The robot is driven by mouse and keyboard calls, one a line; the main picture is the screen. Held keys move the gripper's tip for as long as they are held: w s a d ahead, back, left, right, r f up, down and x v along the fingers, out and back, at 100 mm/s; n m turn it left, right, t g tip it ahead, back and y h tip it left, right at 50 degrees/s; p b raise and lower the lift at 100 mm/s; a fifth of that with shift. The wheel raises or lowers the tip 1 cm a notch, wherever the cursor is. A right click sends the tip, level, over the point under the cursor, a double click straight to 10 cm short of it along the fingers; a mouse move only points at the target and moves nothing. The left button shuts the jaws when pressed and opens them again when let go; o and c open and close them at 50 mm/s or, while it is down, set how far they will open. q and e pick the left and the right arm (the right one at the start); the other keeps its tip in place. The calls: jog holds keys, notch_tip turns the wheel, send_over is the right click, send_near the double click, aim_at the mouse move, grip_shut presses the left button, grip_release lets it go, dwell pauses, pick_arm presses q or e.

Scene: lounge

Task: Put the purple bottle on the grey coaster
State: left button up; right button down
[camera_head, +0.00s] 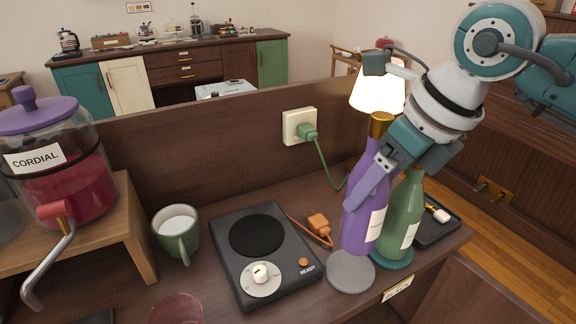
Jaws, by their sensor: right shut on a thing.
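The purple bottle (362,228) has a gold top and a pale label, and it looks nearly upright. My right gripper (376,172) comes in from the upper right and is shut on the bottle's upper part. The round grey coaster (350,280) lies at the counter's front edge. The bottle's base overlaps the coaster's back part in the picture; I cannot tell whether it touches it or hangs just above. My left gripper is not in view.
A green bottle (405,212) on a teal coaster (391,262) stands close right of the purple one. A black hot plate (288,284) and orange plug (319,225) are to the left. A green mug (177,246) and cordial jar (66,188) stand further left. A black tray (430,236) is behind right.

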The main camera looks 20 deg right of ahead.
aim_at(365, 223)
notch_tip(365, 223, down, 7)
jog(key=shift+r, duration=0.1)
jog(key=shift+w, duration=0.1)
dwell(0.3)
jog(key=shift+f+b, duration=0.2)
jog(key=shift+b, duration=0.15)
grip_release()
